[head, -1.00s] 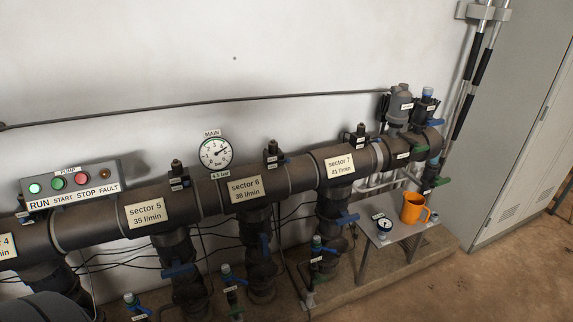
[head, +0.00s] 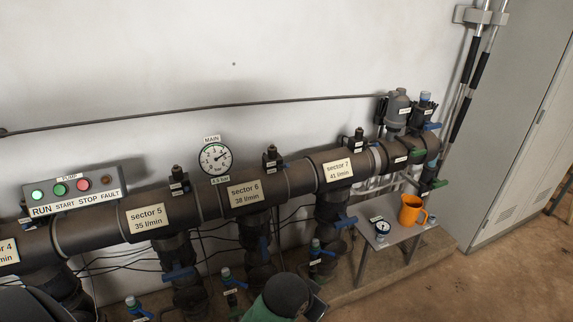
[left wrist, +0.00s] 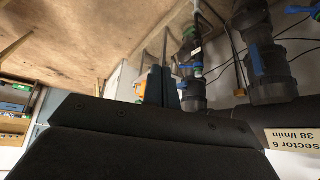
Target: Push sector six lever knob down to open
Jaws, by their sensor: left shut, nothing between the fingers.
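The sector 6 label (head: 244,193) is on the dark main pipe. The blue sector six lever (head: 264,249) shows on the valve below it, lying along the valve, unlike the crosswise blue levers of sector 5 (head: 179,273) and sector 7 (head: 345,221). In the left wrist view the sector six lever (left wrist: 257,61) is at the right, above the upside-down label (left wrist: 293,138). My left gripper (left wrist: 163,84) is shut and empty, left of that lever and apart from it in the picture. A green and dark arm part of mine shows at the bottom of the head view. My right gripper is not in view.
Small taps (head: 228,279) stand low in front of the pipes. A side table (head: 400,237) at the right holds an orange mug (head: 411,209) and a small gauge (head: 382,227). The pump panel (head: 73,190) is at the left. Thin black cables run behind the valves.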

